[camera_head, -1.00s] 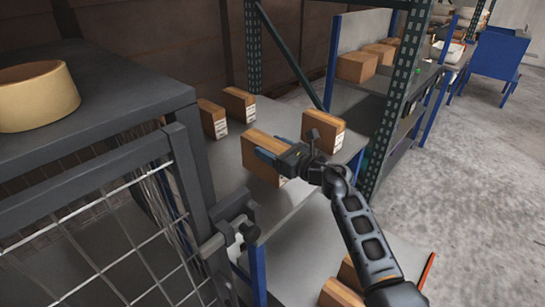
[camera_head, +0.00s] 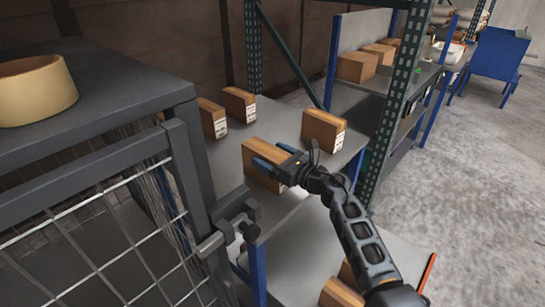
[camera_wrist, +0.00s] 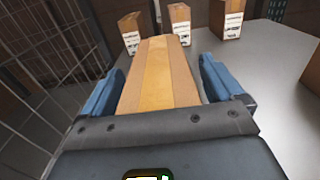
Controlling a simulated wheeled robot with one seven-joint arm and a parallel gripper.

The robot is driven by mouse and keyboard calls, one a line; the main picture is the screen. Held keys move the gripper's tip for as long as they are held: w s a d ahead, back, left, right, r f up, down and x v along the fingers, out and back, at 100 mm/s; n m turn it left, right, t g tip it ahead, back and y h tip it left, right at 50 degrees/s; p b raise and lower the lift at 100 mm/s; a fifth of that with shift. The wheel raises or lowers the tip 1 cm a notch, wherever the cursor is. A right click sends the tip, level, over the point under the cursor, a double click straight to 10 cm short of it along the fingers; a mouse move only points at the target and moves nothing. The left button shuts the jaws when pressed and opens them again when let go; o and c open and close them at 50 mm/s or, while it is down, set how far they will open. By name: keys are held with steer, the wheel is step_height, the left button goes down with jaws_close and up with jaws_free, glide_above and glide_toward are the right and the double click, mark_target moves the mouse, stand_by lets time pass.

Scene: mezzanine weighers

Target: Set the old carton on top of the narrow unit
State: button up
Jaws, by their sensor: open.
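A brown carton (camera_head: 260,181) stands on the grey shelf, partly hidden by my gripper. In the wrist view the carton (camera_wrist: 157,75) shows its taped top, running away from me between the fingers. My gripper (camera_head: 267,158) is open, with one blue finger on each side of the carton. In the wrist view a small gap shows beside the left finger; contact on the right is unclear. A dark grey unit with mesh sides (camera_head: 120,75) stands at the left. I cannot tell whether it is the narrow unit.
Other cartons stand on the same shelf: one right of my gripper (camera_head: 323,130) and two behind (camera_head: 239,104) (camera_head: 212,118). A tape roll (camera_head: 36,92) sits on the grey unit's top. A rack post (camera_head: 395,95) rises at the right. Open floor (camera_head: 460,170) lies beyond.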

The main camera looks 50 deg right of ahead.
steer(key=shift+r, duration=0.3)
steer(key=s, duration=1.2)
steer(key=shift+d+f+b, duration=0.15)
steer(key=shift+b, duration=0.3)
steer(key=s+a+r+m+t, duration=0.1)
steer(key=s+a+m, duration=0.6)
steer(key=a+m, duration=0.15)
steer(key=s+a+r+m+t, duration=0.1)
steer(key=s+a+m, duration=0.6)
steer(key=a, duration=0.3)
steer(key=s+a+r+m+g, duration=0.1)
steer(key=s+a+m+g, duration=0.1)
steer(key=s+m, duration=0.7)
steer(key=s+a+r+m+g, duration=0.2)
steer(key=s+a+m, duration=0.3)
steer(key=s+m, duration=0.5)
steer(key=shift+r+m+g+h, duration=0.3)
steer(key=shift+m+g, duration=0.3)
steer(key=shift+m, duration=0.35)
